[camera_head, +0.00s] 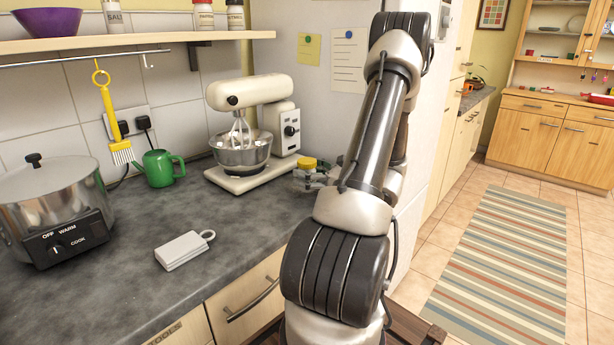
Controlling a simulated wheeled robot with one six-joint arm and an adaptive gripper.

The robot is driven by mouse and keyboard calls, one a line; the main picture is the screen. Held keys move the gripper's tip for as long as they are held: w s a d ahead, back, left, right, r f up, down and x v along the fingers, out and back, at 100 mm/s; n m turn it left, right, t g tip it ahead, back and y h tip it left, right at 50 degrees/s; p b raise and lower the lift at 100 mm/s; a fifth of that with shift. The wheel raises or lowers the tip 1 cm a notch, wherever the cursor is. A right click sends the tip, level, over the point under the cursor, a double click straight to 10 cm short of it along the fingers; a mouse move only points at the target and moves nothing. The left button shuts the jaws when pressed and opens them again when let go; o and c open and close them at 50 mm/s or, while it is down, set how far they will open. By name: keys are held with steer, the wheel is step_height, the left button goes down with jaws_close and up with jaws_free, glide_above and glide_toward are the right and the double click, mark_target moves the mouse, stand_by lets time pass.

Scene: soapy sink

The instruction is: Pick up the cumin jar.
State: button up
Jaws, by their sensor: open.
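A small thing with a yellow lid (307,163) stands at the right end of the grey counter, beside the mixer. It may be the cumin jar, but its label is not visible. My gripper (309,178) is low over the counter, right at this yellow-lidded thing, and covers its lower part. The gripper is open. I cannot tell whether its fingers are around the thing or just in front of it. My own arm hides part of the gripper and the counter's right end.
A cream stand mixer (250,130) stands just left of my gripper. A green watering can (160,168), a rice cooker (52,210) and a white box (184,250) are farther left. Labelled jars (204,14) stand on the shelf (130,42).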

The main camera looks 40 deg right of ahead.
steer(key=c, duration=1.2)
steer(key=shift+r, duration=0.1)
